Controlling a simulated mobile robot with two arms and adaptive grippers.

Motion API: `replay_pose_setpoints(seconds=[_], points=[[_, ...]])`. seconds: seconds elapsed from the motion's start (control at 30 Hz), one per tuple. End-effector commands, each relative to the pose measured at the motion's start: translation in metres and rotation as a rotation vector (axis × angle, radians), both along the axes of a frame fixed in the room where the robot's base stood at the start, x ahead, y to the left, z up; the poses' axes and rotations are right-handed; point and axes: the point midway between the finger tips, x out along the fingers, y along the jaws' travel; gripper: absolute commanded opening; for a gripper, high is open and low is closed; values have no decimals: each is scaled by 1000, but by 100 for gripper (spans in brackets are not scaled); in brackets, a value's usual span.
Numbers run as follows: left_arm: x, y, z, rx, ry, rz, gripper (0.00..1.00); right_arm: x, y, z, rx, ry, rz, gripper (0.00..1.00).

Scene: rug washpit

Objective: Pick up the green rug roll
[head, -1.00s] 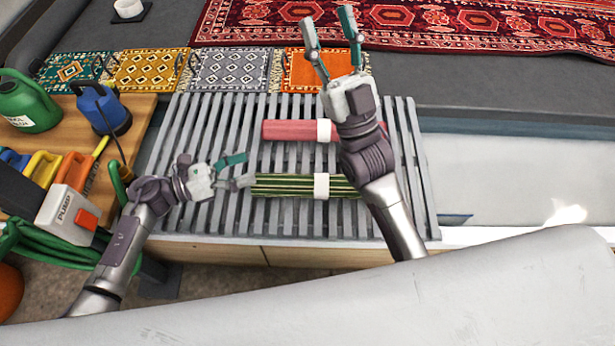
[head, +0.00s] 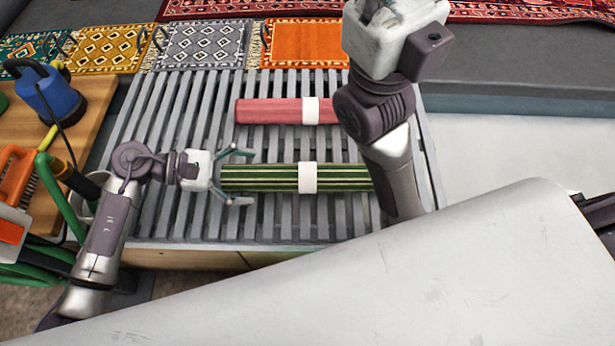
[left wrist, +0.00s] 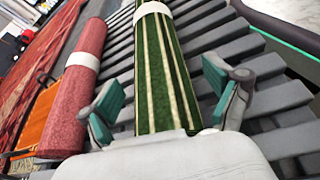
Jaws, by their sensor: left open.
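The green rug roll (head: 260,178), striped dark green and cream with a white band, lies on the grey slatted rack (head: 185,215). My left gripper (head: 238,176) is open at the roll's left end. One finger is on the far side of the roll and one on the near side. In the left wrist view the green roll (left wrist: 160,75) runs away between the two open fingers (left wrist: 165,105). My right arm stands over the right end of the green roll and hides it. The right gripper's fingers are out of the head view.
A red rug roll (head: 272,111) with a white band lies parallel behind the green one. Small patterned rugs, including an orange one (head: 306,43), lie behind the rack.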

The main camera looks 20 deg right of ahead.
Motion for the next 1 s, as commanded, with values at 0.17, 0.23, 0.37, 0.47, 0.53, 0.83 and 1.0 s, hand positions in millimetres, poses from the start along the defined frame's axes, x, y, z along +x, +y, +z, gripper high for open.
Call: replay_pose_setpoints(seconds=[0.17,0.23,0.37,0.47,0.53,0.83,1.0], points=[[-2,-11,-4,0,-1,0,90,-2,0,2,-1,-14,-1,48],[-2,-11,-4,0,0,0,90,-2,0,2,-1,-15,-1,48],[-2,-11,-4,0,0,0,87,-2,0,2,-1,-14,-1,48],[-2,-10,-4,0,0,0,70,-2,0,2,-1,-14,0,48],[-2,-10,-4,0,0,1,58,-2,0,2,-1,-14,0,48],[-2,-10,-4,0,1,0,8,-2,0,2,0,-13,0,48],[-2,-10,-3,-2,0,1,8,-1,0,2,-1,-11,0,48]])
